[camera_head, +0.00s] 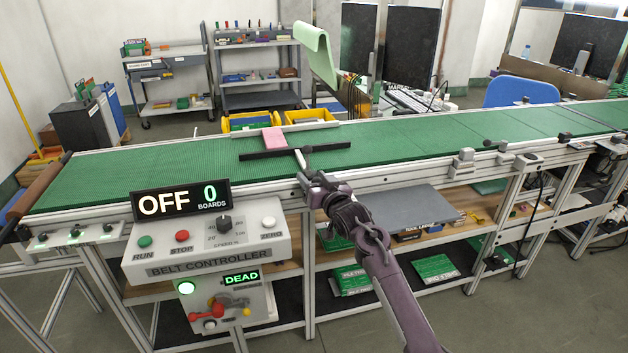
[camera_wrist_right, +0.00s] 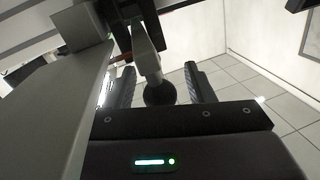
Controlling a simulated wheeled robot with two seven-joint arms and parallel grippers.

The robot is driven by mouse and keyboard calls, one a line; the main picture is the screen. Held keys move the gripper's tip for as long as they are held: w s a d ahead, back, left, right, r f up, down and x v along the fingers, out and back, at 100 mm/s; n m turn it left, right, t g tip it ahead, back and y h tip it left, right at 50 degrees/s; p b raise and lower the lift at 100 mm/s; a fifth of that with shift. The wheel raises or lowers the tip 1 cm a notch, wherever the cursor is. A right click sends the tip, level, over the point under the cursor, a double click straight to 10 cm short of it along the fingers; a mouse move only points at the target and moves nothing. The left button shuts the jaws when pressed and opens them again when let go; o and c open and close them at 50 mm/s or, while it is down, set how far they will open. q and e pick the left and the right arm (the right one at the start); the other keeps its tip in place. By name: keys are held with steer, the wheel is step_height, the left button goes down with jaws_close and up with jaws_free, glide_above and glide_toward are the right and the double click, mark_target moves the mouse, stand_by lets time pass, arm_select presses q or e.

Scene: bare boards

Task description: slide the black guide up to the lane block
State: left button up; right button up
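The black guide (camera_head: 262,155) is a long dark bar lying across the green belt. A pink block (camera_head: 273,138), which looks like the lane block, sits just behind the bar; I cannot tell whether they touch. A light handle runs from the guide toward the belt's front edge. My right gripper (camera_head: 308,180) is at that front edge by the handle. In the right wrist view the gripper (camera_wrist_right: 163,85) is open, with a dark round knob (camera_wrist_right: 160,96) on a light rod between its fingers and gaps on both sides. My left gripper is not in view.
The belt controller (camera_head: 208,245) stands at front left under a display reading OFF and 0 boards. The belt (camera_head: 440,130) is clear to the right.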

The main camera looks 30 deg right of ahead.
steer(key=shift+s, duration=0.1)
steer(key=s, duration=0.7)
steer(key=shift+s, duration=0.35)
steer(key=shift+a, duration=0.1)
